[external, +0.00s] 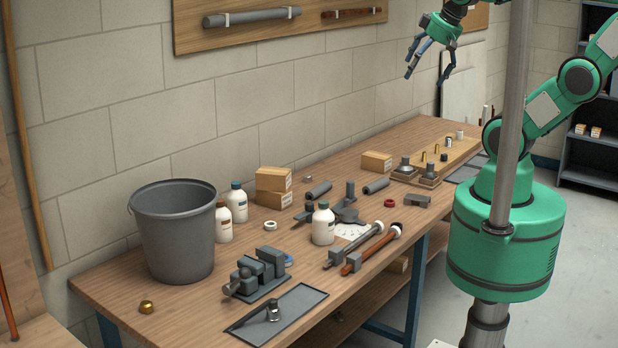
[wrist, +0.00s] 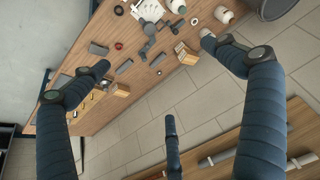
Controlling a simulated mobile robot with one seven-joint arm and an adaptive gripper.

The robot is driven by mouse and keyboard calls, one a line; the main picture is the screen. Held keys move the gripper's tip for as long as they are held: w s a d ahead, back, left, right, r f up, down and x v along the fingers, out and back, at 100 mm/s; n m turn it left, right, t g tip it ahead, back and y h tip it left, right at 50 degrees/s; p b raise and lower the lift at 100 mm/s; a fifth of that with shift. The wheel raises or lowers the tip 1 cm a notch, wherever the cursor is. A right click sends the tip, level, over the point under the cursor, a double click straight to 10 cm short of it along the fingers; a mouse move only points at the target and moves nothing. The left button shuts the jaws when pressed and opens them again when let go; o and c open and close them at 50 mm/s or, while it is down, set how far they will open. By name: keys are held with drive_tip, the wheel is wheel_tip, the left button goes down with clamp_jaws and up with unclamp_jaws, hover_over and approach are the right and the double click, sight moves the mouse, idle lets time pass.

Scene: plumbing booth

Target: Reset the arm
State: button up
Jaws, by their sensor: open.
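My gripper (external: 431,62) hangs high above the far part of the workbench, near the wall, with its fingers spread and pointing down. It is open and nothing is between the fingers. In the wrist view the fingers of my gripper (wrist: 150,75) stand wide apart at left and right, with a third finger at the bottom middle. The wooden workbench (external: 110,285) lies below, apart from the gripper. My green arm rises at the right of the external view and is partly hidden by a grey pole.
A grey bucket (external: 176,235), white bottles (external: 237,202), cardboard boxes (external: 273,187) and a vise (external: 258,275) stand on the bench. Pipe wrenches (external: 370,248) lie near its front edge. A wall board (external: 270,38) holds pipes. A shelf (external: 590,150) stands at the right. Floor is clear between.

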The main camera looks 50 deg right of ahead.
wheel_tip(320, 180, down, 13)
drive_tip(key=b, duration=1.3)
drive_tip(key=shift+f, duration=0.15)
